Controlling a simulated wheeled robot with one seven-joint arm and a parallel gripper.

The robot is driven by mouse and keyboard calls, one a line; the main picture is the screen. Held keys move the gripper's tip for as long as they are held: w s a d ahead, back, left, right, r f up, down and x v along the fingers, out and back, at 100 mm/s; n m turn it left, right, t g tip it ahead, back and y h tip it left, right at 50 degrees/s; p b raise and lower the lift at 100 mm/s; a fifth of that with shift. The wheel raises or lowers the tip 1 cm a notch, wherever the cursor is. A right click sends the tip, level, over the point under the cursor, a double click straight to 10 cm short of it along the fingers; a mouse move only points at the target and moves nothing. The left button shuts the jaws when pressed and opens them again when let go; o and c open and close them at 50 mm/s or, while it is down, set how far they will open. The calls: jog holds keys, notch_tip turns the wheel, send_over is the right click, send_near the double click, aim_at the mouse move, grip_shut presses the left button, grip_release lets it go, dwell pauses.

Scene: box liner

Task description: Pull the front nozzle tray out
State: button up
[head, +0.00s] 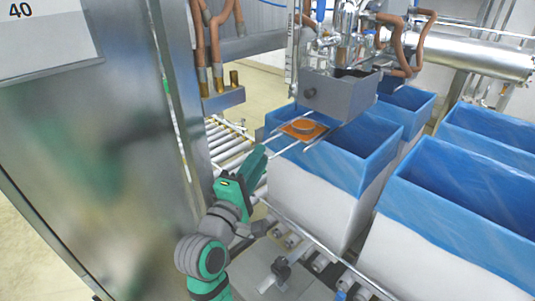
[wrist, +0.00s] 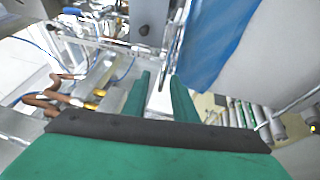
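A grey box-shaped housing (head: 338,97) with a dark round knob on its front hangs above the front blue-lined box. Below it, an orange square plate with a round disc (head: 303,129) sits on two thin rails over that box's opening. I cannot tell which part is the front nozzle tray. My gripper (head: 264,153) is left of and nearer than the orange plate, apart from it. A grey part with round knobs (wrist: 150,22) shows beyond the fingertips.
Blue-lined white boxes (head: 330,195) stand below and to the right. A roller conveyor (head: 228,142) runs behind my gripper. A large metal panel (head: 110,130) stands close on the left. Copper pipes (head: 216,40) and a steel cylinder (head: 485,58) are at the back.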

jog(key=v, duration=0.7)
jog(key=shift+s, duration=0.4)
jog(key=shift+a, duration=0.1)
jog(key=s+d+f+m+g+y, duration=0.1)
jog(key=s+f+y, duration=0.3)
jog(key=f, duration=0.9)
jog(key=s+d+f+m+g+y, duration=0.1)
jog(key=s+f+m+y, duration=0.15)
jog(key=s+f, duration=0.65)
jog(key=s+d+f+m, duration=0.1)
jog(key=s+f+m, duration=0.2)
jog(key=s, duration=0.4)
jog(key=s+d+f+m+g, duration=0.1)
jog(key=s+d+f+m, duration=0.1)
jog(key=s+f+m, duration=0.2)
jog(key=s+d+f+m, duration=0.2)
jog(key=s+f+m, duration=0.1)
jog(key=s, duration=0.7)
jog(key=shift+s+d+f+m, duration=0.25)
jog(key=shift+f+m, duration=0.15)
jog(key=shift+m, duration=0.25)
